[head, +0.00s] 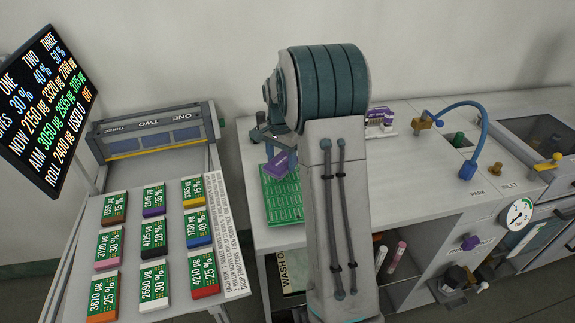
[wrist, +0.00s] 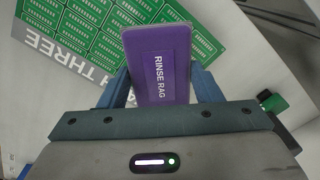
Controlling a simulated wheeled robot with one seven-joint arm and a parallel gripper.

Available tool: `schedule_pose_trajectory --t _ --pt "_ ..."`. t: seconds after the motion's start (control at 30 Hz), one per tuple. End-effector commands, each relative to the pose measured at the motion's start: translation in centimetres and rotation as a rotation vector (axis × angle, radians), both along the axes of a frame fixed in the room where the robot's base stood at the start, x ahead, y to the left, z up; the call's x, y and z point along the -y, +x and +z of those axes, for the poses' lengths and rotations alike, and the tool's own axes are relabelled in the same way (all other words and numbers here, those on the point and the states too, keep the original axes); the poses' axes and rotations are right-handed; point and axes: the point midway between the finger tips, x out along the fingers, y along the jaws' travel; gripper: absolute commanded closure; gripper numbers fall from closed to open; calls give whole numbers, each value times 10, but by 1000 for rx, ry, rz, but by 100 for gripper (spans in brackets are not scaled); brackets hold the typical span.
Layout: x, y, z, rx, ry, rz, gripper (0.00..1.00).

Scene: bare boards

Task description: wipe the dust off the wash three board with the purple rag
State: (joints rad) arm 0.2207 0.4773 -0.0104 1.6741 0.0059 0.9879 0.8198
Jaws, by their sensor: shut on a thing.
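The purple rag (head: 281,163), a flat block marked "RINSE RAG" in the wrist view (wrist: 158,62), is held between the two blue fingers of my gripper (wrist: 160,88). The gripper is shut on it. The wash three board (wrist: 95,30) is a green circuit panel in a grid of cells, with a grey strip reading "H THREE" along its edge. In the head view the board (head: 283,203) lies on the bench just below the rag, partly behind my arm. Whether the rag touches it I cannot tell. I cannot make out dust on it.
A sloped stand with several coloured labelled boxes (head: 152,232) is at the left, below a black display (head: 45,100). A purple item (head: 380,117) stands on the bench behind my arm. A blue curved tap (head: 463,104) and a gauge (head: 518,212) are at the right.

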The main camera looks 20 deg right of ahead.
Motion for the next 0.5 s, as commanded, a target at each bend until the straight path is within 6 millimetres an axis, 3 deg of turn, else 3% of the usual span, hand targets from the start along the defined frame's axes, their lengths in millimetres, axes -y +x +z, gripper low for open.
schedule_pose_trajectory --t 0.5 --pt "0 0 48 -1 0 0 60"
